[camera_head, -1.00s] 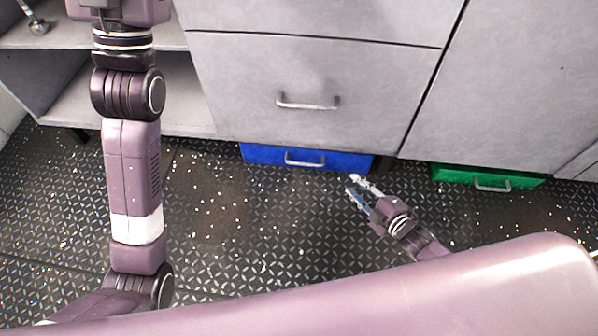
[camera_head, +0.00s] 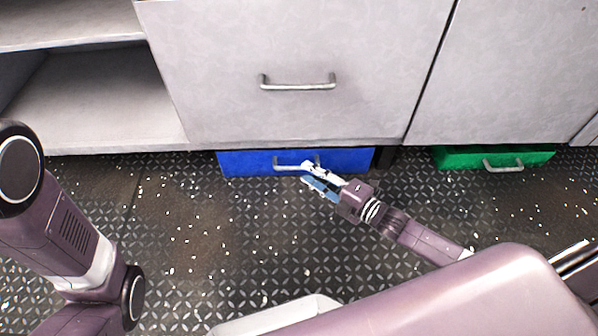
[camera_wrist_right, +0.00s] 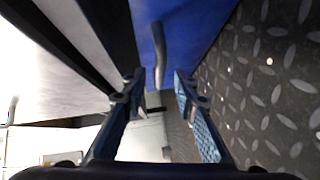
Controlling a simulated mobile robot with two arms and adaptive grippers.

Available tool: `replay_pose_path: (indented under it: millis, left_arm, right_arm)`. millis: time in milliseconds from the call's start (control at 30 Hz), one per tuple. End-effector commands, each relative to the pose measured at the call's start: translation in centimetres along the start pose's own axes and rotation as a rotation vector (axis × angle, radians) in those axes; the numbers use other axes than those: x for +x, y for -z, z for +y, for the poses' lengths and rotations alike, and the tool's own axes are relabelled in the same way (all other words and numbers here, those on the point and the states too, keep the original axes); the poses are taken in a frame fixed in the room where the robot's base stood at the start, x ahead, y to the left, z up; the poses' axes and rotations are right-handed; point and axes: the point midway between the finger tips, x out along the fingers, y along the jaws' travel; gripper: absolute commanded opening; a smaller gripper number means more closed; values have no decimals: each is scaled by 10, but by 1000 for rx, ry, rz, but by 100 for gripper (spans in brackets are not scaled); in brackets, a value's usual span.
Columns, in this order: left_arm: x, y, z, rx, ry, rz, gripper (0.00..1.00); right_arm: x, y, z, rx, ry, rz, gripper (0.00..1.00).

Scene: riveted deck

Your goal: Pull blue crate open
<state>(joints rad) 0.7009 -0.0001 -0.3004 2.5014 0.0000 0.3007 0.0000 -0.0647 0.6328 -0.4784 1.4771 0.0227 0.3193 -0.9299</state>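The blue crate (camera_head: 245,163) sits under the grey cabinet, with its front face and metal handle (camera_head: 284,163) showing. My right gripper (camera_head: 306,174) is at the right end of that handle, its fingers pointing left. In the right wrist view the fingers (camera_wrist_right: 157,84) are open, with a gap between them. The handle (camera_wrist_right: 159,50) lies just beyond the fingertips there, against the blue front (camera_wrist_right: 187,35). I cannot tell whether a finger touches it. My left arm shows at the left of the head view, but its gripper is out of view.
The grey cabinet drawer (camera_head: 230,110) with its own handle (camera_head: 298,84) is above the blue crate. A green crate (camera_head: 455,158) sits to the right under the cabinet. An open shelf (camera_head: 95,100) is at the left. The riveted floor (camera_head: 230,240) before the blue crate is clear.

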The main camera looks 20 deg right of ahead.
Motion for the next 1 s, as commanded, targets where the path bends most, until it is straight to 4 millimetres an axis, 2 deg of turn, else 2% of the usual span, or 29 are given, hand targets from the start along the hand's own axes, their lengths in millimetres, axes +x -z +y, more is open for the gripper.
replay_pose_path:
  millis: [33, 300, 667, 767, 933, 1000]
  left_arm:
    - [-11, 3, 2, 0, 0, -1, 40]
    - [-27, 9, 5, 0, 0, -2, 40]
    - [-28, 9, 6, 0, -1, -1, 40]
    - [-28, 9, 6, 0, -1, -1, 40]
    - [-28, 9, 6, 0, -1, -1, 40]
    - [-28, 9, 6, 0, -1, -1, 40]
  right_arm:
    - [10, -1, -4, -2, -3, 1, 27]
    - [39, -1, -2, 0, -1, 0, 27]
    - [44, 0, -1, 1, 2, -1, 27]
    - [44, 0, -1, 1, 2, -1, 19]
    - [44, 0, -1, 1, 2, -1, 1]
    - [44, 0, -1, 1, 2, -1, 0]
